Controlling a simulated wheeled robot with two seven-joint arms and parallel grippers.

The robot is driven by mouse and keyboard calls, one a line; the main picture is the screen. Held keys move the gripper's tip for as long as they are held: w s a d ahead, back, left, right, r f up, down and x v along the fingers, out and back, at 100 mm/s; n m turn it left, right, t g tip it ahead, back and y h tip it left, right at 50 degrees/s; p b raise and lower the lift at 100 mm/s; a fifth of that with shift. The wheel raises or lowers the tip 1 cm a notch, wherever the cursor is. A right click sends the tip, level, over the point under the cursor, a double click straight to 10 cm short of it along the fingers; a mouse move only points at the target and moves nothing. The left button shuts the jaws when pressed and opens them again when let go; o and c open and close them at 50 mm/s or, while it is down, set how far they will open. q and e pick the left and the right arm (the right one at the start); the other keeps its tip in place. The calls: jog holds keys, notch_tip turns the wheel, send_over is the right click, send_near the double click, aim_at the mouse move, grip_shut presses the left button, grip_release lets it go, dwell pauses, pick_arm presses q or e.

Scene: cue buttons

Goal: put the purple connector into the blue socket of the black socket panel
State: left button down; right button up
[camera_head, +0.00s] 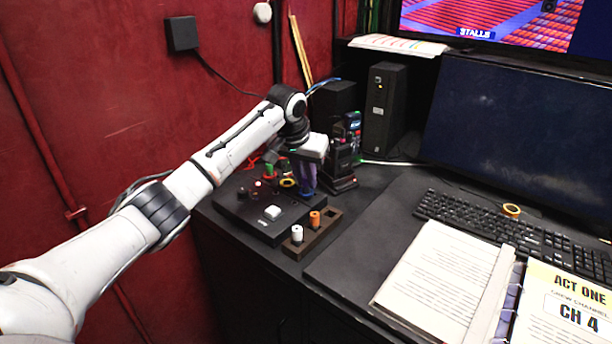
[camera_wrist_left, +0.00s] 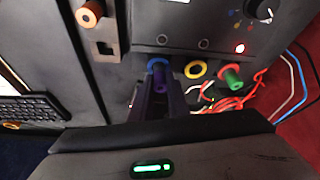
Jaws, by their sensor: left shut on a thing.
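The black socket panel (camera_head: 240,208) sits on the desk's left part. Its blue socket (camera_wrist_left: 157,63) shows as a blue ring in the left wrist view, with a yellow socket (camera_wrist_left: 196,69) beside it and a green connector (camera_wrist_left: 231,77) standing in line with them. My left gripper (camera_head: 303,163) is over the panel's back right edge, shut on the purple connector (camera_head: 307,180). In the left wrist view the purple connector (camera_wrist_left: 159,82) lines up with the blue ring and its end meets or overlaps it. I cannot tell how deep it sits. My right gripper is not in view.
A dark rack (camera_head: 318,240) with a white connector (camera_head: 297,233), an orange connector (camera_head: 314,219) and an empty place stands right of the panel. Handheld radios (camera_head: 345,155) in a charger stand close behind the gripper. Red cables (camera_wrist_left: 235,103) lie behind the panel.

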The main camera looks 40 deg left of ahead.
pick_arm(q)
jog(key=shift+f, duration=0.25)
dwell(0.3)
jog(key=c, duration=1.5)
grip_release()
jog(key=shift+o, duration=0.2)
jog(key=shift+r, duration=0.1)
jog(key=shift+r, duration=3.45)
jog(key=shift+s+f, duration=0.1)
jog(key=shift+f, duration=0.05)
